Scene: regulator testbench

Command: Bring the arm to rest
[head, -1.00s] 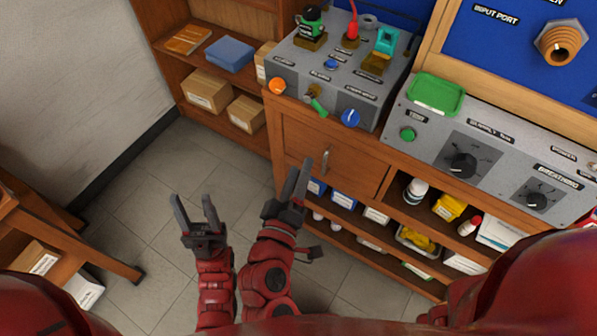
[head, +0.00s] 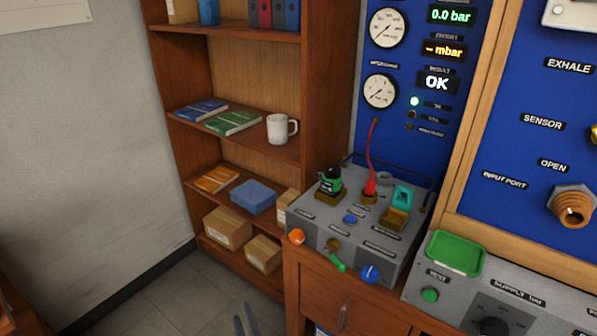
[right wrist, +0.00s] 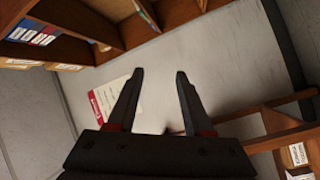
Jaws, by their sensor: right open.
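My right gripper (head: 244,322) shows only as grey fingertips at the bottom edge of the head view, in front of the floor and left of the wooden cabinet. In the right wrist view the same gripper (right wrist: 160,80) has its two dark fingers apart, with nothing between them. The rest of the right arm is outside the head view. My left gripper is not in view now.
The grey test unit (head: 320,248) stands on the wooden cabinet (head: 318,290), with the supply unit and green tray (head: 456,253) to its right. A bookshelf (head: 290,170) stands behind. The tiled floor (head: 165,315) at lower left is clear.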

